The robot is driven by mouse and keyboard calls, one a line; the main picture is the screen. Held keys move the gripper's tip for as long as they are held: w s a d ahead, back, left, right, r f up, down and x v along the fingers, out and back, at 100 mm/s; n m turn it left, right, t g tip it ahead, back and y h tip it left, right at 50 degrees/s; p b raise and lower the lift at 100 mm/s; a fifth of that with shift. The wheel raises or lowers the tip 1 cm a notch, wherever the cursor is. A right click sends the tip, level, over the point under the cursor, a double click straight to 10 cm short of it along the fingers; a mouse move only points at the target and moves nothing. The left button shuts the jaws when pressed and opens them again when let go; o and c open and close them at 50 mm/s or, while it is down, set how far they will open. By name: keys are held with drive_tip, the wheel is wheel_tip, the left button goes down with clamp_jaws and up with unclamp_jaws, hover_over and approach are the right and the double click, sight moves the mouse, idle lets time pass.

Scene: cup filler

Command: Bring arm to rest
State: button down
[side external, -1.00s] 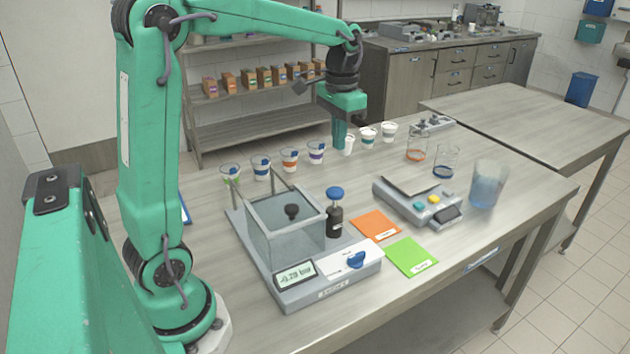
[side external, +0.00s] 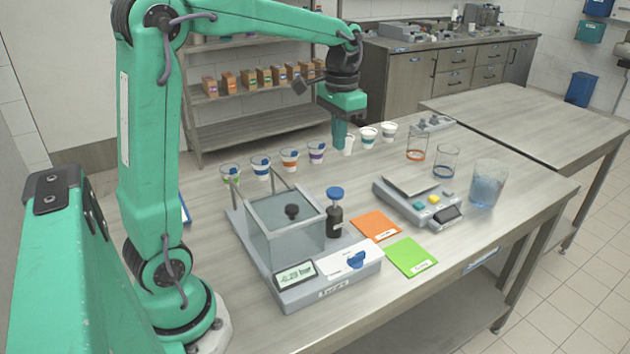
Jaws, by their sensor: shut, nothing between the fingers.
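My gripper (side external: 339,147) is shut and empty. It points down over the far part of the bench, with its fingers at the row of cups. A small white cup (side external: 348,146) stands just right of the fingertips; whether they touch cannot be told. A purple-marked cup (side external: 317,152) stands to the left of the fingers. My arm reaches over the bench from the left, and the fingers partly hide the bench behind them.
More cups stand in the row, one with an orange band (side external: 289,159) and one with a teal band (side external: 368,138). A glass-walled device (side external: 290,228), a scale (side external: 418,203), glass beakers (side external: 417,147) and a blue-tinted container (side external: 488,184) occupy the bench. The neighbouring table (side external: 540,120) is bare.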

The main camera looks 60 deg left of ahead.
idle(0.4)
drive_tip(key=s+d+t, duration=0.2)
drive_tip(key=s+d, duration=0.2)
drive_tip(key=s, duration=0.4)
drive_tip(key=s+d+f+t, duration=0.1)
drive_tip(key=s+d+t, duration=0.2)
drive_tip(key=s, duration=0.6)
drive_tip(key=shift+d+t, duration=0.3)
drive_tip(key=shift+d, duration=0.9)
drive_tip(key=c, duration=2.1)
unclamp_jaws()
